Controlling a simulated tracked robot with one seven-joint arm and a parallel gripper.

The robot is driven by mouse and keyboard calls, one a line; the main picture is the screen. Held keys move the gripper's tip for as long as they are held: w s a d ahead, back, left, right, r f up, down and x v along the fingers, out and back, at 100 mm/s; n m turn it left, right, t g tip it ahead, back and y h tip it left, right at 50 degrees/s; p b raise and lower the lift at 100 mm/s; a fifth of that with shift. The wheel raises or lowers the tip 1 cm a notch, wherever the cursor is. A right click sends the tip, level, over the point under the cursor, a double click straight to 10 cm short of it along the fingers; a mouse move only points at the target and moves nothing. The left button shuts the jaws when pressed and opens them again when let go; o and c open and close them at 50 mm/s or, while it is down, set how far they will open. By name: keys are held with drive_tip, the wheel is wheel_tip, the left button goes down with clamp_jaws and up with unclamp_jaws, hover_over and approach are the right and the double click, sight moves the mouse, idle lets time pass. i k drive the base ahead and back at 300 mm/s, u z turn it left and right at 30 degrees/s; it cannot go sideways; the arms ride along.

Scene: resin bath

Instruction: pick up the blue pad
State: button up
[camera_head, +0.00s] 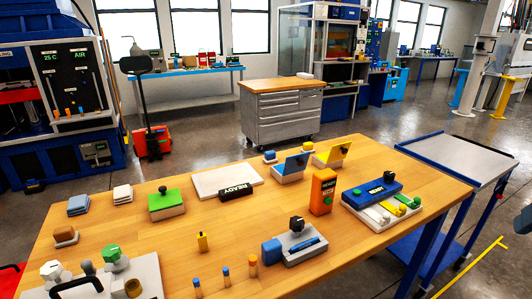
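A blue pad-like stack (78,205) lies flat near the left edge of the wooden table (330,150), with paler layers under its blue top. A similar white stack (122,193) lies just to its right, apart from it. A brown-topped block (65,236) sits closer to me, below the blue stack in the picture. My gripper is not in view.
A green block with a black knob (166,203) stands right of the stacks. A white-grey fixture with knobs (115,280) fills the near left corner. An orange box (322,191) and several devices stand right.

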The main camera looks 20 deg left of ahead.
sight(269, 157)
drive_tip(key=u, duration=0.5)
drive_tip(key=i, duration=1)
drive_tip(key=u, duration=0.75)
drive_tip(key=k, duration=0.9)
drive_tip(key=u, duration=0.2)
drive_tip(key=i, duration=0.9)
drive_tip(key=z, duration=0.1)
